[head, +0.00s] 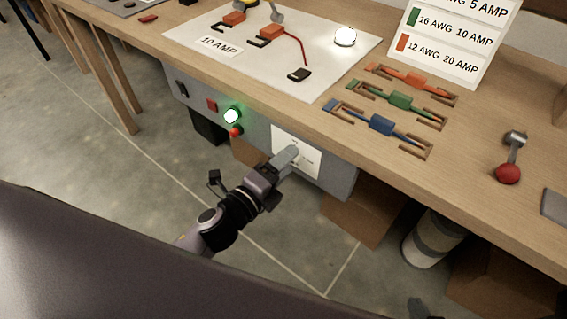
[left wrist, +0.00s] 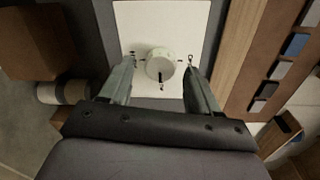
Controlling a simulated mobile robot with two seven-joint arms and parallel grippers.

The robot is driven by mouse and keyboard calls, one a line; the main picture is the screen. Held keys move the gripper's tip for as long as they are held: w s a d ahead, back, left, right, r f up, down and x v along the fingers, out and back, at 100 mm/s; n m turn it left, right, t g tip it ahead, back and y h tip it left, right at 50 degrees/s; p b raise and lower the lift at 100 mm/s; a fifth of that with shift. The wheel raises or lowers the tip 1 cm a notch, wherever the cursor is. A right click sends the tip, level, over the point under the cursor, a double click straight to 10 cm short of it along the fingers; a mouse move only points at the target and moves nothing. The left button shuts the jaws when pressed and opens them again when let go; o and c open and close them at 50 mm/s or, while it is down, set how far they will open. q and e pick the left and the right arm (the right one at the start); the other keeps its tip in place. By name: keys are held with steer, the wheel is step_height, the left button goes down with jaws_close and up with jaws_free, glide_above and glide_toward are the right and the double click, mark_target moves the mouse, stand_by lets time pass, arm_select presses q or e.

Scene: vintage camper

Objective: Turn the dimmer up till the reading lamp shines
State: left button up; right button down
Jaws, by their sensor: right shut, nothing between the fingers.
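The dimmer is a round white knob (left wrist: 160,66) on a white plate (left wrist: 160,20), with a dark pointer mark toward the bottom of the left wrist view. The plate (head: 311,150) also shows on the grey bench-front panel in the head view. My left gripper (head: 290,153) is at the plate and hides most of the knob there. In the left wrist view its fingers (left wrist: 160,62) are open on both sides of the knob, with gaps. A round lamp (head: 345,37) on the white board glows white. My right gripper (head: 420,307) barely shows at the bottom edge, shut and empty.
The grey panel (head: 345,180) also has a lit green light (head: 232,115), a red button (head: 236,132) and switches. Wires in wooden slots (head: 400,100) and a red-knobbed lever (head: 508,172) are on the bench. Boxes and a striped bin (head: 433,240) stand below.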

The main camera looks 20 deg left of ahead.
arm_select(q)
steer(key=shift+s, duration=0.1)
steer(key=v, duration=0.7)
steer(key=shift+b, duration=0.4)
steer(key=s+a+f+n+g+y+p, duration=0.2)
steer(key=s+f+n+g+p, duration=0.1)
steer(key=n, duration=0.8)
steer(key=s+a+f+n+g+y+p, duration=0.1)
steer(key=s+a+f+n+g+p, duration=0.1)
steer(key=s+f+n, duration=0.4)
steer(key=s+n+g, duration=0.1)
steer(key=n, duration=0.4)
steer(key=shift+a+y+p, duration=0.2)
steer(key=shift+y+p, duration=0.2)
